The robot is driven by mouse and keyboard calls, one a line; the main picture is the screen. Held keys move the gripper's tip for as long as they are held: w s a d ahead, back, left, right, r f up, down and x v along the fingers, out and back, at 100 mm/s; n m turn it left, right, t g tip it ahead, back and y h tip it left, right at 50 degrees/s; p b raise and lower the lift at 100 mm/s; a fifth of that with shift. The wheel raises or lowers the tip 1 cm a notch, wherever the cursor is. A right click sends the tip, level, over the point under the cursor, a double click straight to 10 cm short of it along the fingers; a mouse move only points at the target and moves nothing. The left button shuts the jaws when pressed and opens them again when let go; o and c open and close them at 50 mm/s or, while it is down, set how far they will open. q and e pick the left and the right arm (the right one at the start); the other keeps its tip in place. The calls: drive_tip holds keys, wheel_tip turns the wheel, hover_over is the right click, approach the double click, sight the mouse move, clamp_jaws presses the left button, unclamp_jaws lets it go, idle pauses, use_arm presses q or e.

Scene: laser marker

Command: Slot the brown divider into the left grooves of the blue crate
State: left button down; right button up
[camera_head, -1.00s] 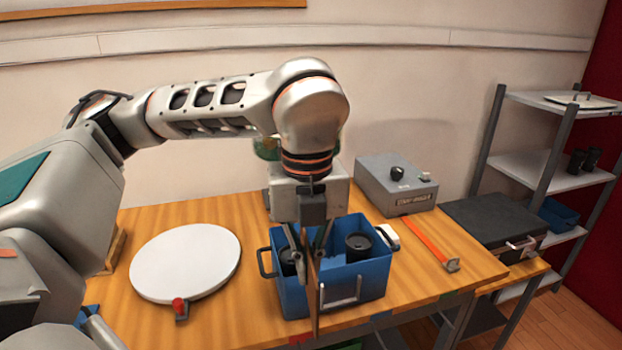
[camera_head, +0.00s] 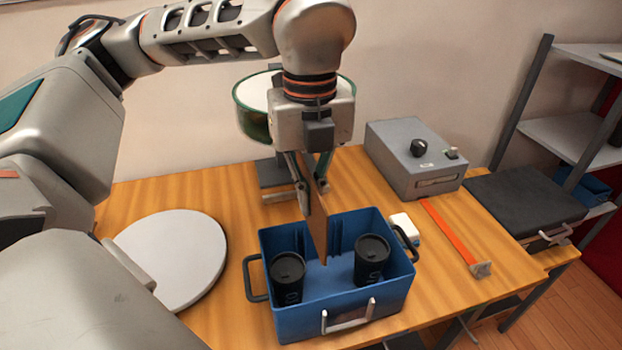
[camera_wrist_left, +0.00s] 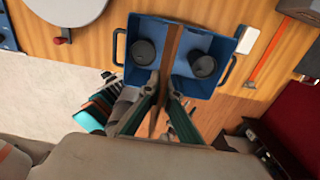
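The blue crate (camera_head: 390,292) stands on the wooden table with a black lidded cup (camera_head: 288,277) at its left and another black cup (camera_head: 371,262) at its right. Dark upright groove strips show on its far inner wall. My left gripper (camera_head: 315,190) is shut on the brown divider (camera_head: 318,232), a thin upright board, above the crate's far side. The divider's lower end shows between the cups; I cannot tell how deep it reaches. In the left wrist view the divider (camera_wrist_left: 172,45) runs between the cups, over the crate's middle. My right gripper is not in view.
A white round plate (camera_head: 185,260) lies left of the crate. A grey control box (camera_head: 412,160), a small white block (camera_head: 405,226) and an orange strip (camera_head: 447,233) lie to the right. A green-rimmed round thing (camera_head: 255,105) stands behind my gripper.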

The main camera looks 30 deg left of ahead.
sight(310, 229)
use_arm(q)
drive_tip(key=shift+f+b, duration=0.3)
drive_tip(key=shift+f, duration=0.2)
drive_tip(key=shift+f+b, duration=0.35)
drive_tip(key=shift+f, duration=0.35)
drive_tip(key=shift+f+b, duration=0.35)
drive_tip(key=shift+f, duration=0.8)
drive_tip(key=shift+f+b, duration=0.55)
drive_tip(key=shift+f, duration=0.1)
drive_tip(key=shift+f+b, duration=1.05)
wheel_tip(310, 229, down, 5)
drive_tip(key=b, duration=0.4)
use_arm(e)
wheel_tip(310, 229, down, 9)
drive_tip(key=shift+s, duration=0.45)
